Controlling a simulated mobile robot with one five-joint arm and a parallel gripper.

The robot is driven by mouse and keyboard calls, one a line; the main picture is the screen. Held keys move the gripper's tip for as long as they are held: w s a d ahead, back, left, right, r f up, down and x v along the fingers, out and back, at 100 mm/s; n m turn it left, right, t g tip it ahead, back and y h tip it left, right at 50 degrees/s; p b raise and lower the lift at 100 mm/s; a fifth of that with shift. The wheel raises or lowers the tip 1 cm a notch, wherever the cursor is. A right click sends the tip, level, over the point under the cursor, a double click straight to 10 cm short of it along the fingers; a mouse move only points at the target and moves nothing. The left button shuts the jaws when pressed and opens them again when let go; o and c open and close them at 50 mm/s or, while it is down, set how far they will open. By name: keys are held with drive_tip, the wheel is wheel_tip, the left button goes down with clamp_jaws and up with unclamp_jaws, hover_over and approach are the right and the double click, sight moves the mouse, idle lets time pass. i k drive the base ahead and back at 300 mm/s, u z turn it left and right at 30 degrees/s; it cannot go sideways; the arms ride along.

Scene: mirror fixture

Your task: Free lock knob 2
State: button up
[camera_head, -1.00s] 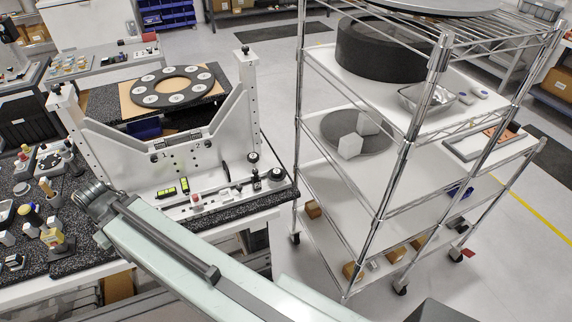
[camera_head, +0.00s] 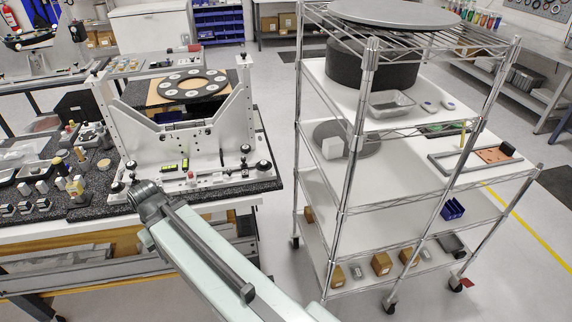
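The mirror fixture (camera_head: 215,142) stands on a dark speckled bench at the left, a pale metal frame with two uprights and a V-shaped cradle. Black round knobs show at its right end, an upper one (camera_head: 245,148) and a lower one (camera_head: 264,165). Dark knob-like parts also show near its left foot, partly behind my arm's far end. I cannot read which knob is number 2, nor tell whether any is locked. My arm reaches from the bottom toward the fixture's front left and ends in a dark joint. My gripper does not show.
A black ring with white discs (camera_head: 192,84) lies behind the cradle. Small parts and the bench top (camera_head: 110,205) lie left of the fixture. A wire shelf cart (camera_head: 345,190) stands at the right, with bare floor between it and the bench.

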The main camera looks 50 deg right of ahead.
sight(263, 166)
drive_tip(key=u, duration=0.15)
drive_tip(key=i, duration=0.95)
drive_tip(key=z, duration=0.05)
